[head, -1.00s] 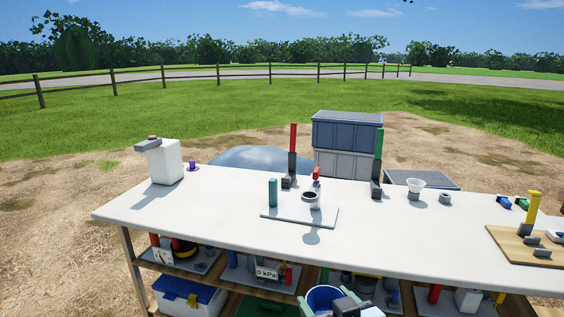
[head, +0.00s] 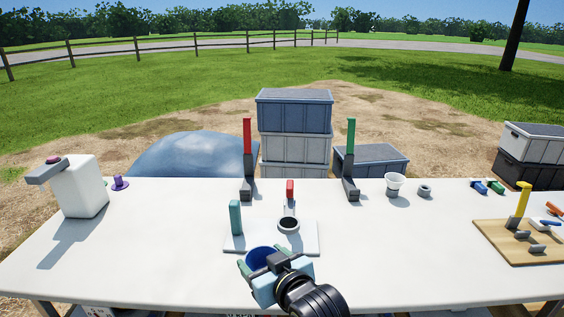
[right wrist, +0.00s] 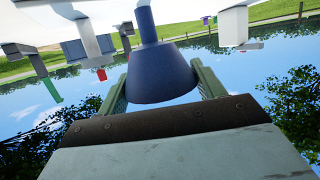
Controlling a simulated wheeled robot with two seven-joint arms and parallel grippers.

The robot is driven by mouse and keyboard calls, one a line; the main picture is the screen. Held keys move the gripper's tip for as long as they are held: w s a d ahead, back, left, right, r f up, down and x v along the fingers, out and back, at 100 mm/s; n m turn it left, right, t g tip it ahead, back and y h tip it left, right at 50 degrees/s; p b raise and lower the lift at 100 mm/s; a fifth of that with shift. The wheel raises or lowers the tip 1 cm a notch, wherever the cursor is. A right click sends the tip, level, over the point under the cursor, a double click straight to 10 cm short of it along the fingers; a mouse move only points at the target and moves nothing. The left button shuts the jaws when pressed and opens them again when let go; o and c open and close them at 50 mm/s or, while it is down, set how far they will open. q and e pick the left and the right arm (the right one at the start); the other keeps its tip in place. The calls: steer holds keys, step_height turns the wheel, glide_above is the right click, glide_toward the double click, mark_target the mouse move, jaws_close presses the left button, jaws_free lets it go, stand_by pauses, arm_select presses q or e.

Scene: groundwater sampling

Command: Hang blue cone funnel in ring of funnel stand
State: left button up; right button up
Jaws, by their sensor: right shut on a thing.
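My right gripper (head: 265,264) is shut on the blue cone funnel (head: 260,256) and holds it above the near edge of the table. The funnel's wide mouth faces up in the head view. In the right wrist view the funnel (right wrist: 158,76) sits between the two fingers, its narrow stem pointing to the top of the picture. The funnel stand has a pale grey plate (head: 304,246) and a dark ring (head: 289,224) in front of a red-topped post. The ring is just behind and right of the funnel, apart from it. My left gripper is not in view.
A teal cylinder (head: 235,217) stands upright at the plate's left. Behind are red (head: 247,150) and green (head: 351,147) uprights on dark bases. White tabletop is clear on both sides of the plate.

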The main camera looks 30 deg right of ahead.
arm_select(q)
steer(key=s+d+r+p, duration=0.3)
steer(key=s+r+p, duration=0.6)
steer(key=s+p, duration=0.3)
steer(key=p, duration=0.3)
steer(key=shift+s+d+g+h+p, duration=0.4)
arm_select(e)
steer(key=w+d+r+m+h, duration=0.1)
steer(key=w+d+r+h, duration=0.1)
steer(key=w+d+r, duration=0.8)
steer(key=d, duration=0.2)
steer(key=shift+w+d+r+m, duration=0.2)
steer(key=shift+d+m, duration=0.1)
steer(key=shift+m, duration=0.1)
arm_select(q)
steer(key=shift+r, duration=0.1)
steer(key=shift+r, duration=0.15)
arm_select(e)
steer(key=shift+s, duration=0.1)
arm_select(q)
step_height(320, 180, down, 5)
steer(key=b, duration=0.4)
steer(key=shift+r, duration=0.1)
arm_select(e)
step_height(320, 180, down, 9)
steer(key=shift+r, duration=0.1)
steer(key=shift+f, duration=0.3)
steer(key=o, duration=1)
